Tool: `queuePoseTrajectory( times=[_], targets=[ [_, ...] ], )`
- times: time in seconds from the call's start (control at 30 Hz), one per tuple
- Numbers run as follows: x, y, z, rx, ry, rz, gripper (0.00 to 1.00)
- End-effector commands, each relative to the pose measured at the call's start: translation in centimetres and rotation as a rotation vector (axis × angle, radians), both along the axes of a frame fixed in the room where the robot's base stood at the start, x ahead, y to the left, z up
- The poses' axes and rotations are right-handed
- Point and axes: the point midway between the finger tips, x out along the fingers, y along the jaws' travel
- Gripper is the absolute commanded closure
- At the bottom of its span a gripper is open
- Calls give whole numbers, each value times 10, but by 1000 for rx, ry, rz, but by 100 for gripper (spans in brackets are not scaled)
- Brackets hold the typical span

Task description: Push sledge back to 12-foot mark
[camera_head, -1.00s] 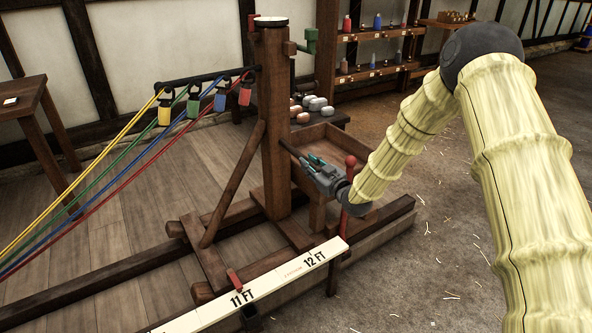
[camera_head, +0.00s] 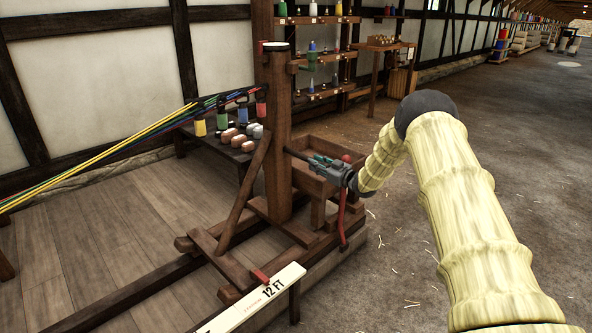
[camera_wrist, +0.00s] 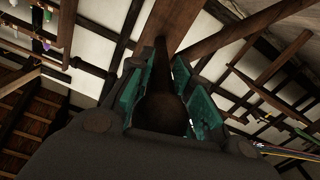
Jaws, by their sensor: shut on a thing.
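The sledge is a tall wooden post (camera_head: 276,150) on a timber base with a diagonal brace. Its red pointer (camera_head: 260,276) stands at the white measuring board (camera_head: 248,303), just left of the "12 FT" lettering, by some small red text. My gripper (camera_head: 318,160) is at the right side of the post, shut on a dark bar that sticks out from it. In the wrist view the teal finger pads (camera_wrist: 163,95) flank this dark bar (camera_wrist: 163,100).
A wooden tray (camera_head: 318,178) sits right of the post, with a red-knobbed lever (camera_head: 343,215) beside it. Timber rails (camera_head: 130,290) run under the sledge. A low table with rounded blocks (camera_head: 236,140) and shelves of bottles (camera_head: 318,50) stand behind. The floor at right is open, with straw bits.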

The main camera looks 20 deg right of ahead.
Motion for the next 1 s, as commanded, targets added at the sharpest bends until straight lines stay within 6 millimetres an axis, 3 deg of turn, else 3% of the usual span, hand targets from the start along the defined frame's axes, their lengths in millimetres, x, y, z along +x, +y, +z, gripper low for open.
queuePoseTrajectory(
  times=[0.03,0.2,0.57,0.6,0.7,1.0],
  targets=[
    [-1,-13,1,-1,-2,-9,100],
    [-3,-30,2,0,-2,-19,100],
    [-3,-36,4,-1,-5,-25,100],
    [-3,-37,4,-1,-5,-26,74],
    [-3,-37,4,-1,-5,-27,56],
    [-2,-31,2,-1,-3,-19,56]
  ],
)
